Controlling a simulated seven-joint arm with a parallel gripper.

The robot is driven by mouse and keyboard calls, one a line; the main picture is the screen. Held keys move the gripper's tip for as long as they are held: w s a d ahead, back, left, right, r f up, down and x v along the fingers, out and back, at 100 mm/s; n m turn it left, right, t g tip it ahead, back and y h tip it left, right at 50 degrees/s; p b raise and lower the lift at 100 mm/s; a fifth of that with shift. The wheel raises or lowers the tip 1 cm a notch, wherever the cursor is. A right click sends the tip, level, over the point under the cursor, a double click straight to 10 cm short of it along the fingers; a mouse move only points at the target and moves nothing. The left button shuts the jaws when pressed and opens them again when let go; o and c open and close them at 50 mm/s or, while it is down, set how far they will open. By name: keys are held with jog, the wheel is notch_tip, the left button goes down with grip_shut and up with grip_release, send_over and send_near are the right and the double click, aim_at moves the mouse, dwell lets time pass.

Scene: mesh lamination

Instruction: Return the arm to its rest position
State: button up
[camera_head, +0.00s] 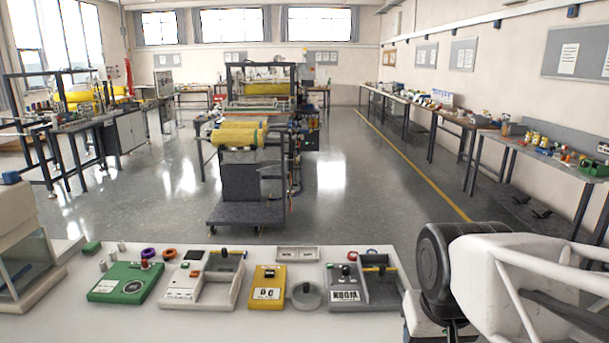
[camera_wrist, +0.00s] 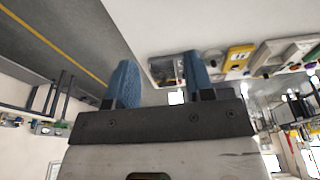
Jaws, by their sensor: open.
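My gripper (camera_wrist: 161,80) shows in the wrist view with its two blue fingers spread apart and nothing between them. Past the fingers are the white table's edge and the grey floor. In the head view my arm is at the lower right, beside the right end of the white table (camera_head: 230,325). The gripper's fingers are hidden in the head view.
On the table stand a green device (camera_head: 125,283), a white device (camera_head: 183,285), a yellow device (camera_head: 267,287), a grey round dish (camera_head: 306,296) and a grey tray unit (camera_head: 380,290). A glass-sided case (camera_head: 25,265) is at the left. A cart (camera_head: 247,213) stands beyond on open floor.

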jog(key=shift+s+a+f, duration=0.1)
jog(key=shift+s+f, duration=0.1)
jog(key=shift+s, duration=0.55)
jog(key=shift+s+f, duration=0.2)
jog(key=shift+s, duration=0.5)
